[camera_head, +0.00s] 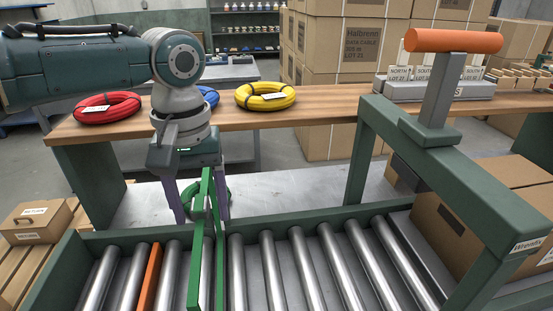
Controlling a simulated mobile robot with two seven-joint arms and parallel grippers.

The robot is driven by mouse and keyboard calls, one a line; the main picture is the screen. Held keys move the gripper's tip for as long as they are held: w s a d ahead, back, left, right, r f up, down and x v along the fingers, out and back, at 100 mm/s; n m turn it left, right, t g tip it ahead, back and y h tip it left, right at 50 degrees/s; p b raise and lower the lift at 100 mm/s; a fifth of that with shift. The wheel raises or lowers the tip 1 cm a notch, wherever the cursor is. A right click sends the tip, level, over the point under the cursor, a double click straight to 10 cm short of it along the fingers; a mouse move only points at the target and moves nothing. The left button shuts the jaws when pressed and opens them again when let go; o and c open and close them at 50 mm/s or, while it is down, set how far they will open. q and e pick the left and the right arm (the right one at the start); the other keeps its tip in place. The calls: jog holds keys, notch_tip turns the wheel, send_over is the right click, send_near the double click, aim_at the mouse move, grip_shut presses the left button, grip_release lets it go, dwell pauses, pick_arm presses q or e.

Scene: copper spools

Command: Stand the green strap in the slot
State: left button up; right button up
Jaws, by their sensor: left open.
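The green strap (216,189) is a ring low behind the slot, partly hidden by my left gripper and the upright green plates. Two tall green plates (194,245) stand close together on the roller conveyor with a narrow slot between them. My left gripper (202,211) points down just behind and over the plates, its purple fingers spread apart. The strap shows between and behind the fingers. I cannot tell whether they touch it or what it rests on. My right gripper is not in view.
A red coil (92,108), a blue coil (209,97) and a yellow coil (265,104) lie on the wooden bench (320,108). A green frame with an orange handle (453,40) spans the conveyor at right. An orange strip (149,278) lies among the rollers. Cartons (490,230) stand right.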

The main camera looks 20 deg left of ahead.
pick_arm(q)
jog(key=shift+r, duration=0.1)
notch_tip(320, 180, up, 10)
dwell(0.4)
dwell(0.4)
